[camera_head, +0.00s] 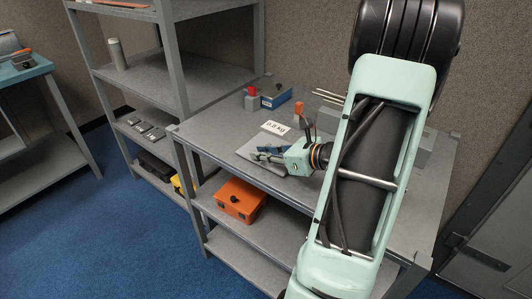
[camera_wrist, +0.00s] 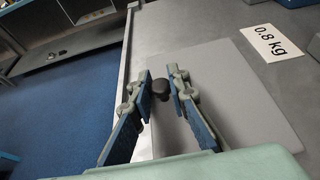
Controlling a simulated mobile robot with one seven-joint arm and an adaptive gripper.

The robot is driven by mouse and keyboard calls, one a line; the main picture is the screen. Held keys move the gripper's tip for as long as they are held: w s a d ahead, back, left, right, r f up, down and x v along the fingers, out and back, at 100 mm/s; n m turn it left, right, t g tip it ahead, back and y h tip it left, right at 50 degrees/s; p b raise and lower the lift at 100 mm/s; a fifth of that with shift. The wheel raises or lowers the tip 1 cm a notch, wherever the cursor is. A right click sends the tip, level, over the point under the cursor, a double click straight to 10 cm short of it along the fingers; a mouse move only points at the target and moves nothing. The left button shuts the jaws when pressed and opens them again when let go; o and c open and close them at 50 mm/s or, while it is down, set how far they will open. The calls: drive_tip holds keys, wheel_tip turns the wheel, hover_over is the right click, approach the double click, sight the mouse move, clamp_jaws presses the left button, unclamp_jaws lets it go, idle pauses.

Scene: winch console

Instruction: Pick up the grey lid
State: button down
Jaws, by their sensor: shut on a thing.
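The grey lid (camera_head: 246,150) is a flat, light grey plate on the upper shelf of the grey bench, near its left edge. In the wrist view the lid (camera_wrist: 235,100) fills the middle and has a round black knob (camera_wrist: 161,88). My gripper (camera_wrist: 161,76) is shut on the knob, one blue-padded finger on each side. In the head view my gripper (camera_head: 262,152) reaches in from the right, low over the lid, and hides part of it. I cannot tell whether the lid is clear of the surface.
A white "0.8 kg" card (camera_head: 275,128) lies behind the lid. Behind it are a blue box (camera_head: 277,99), a grey block with a red top (camera_head: 252,100) and an orange-topped item (camera_head: 298,113). An orange case (camera_head: 240,200) sits on the shelf below. A grey rack stands left.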

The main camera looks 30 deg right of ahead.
drive_tip(key=shift+r, duration=0.7)
drive_tip(key=s+d+r+p, duration=0.4)
drive_tip(key=s+r, duration=0.1)
drive_tip(key=r, duration=0.3)
drive_tip(key=s+d+r+p, duration=0.3)
drive_tip(key=s+r, duration=0.3)
drive_tip(key=r, duration=0.3)
drive_tip(key=shift+s+d+r+p, duration=0.3)
drive_tip(key=shift+d+p, duration=0.1)
drive_tip(key=shift+p, duration=0.35)
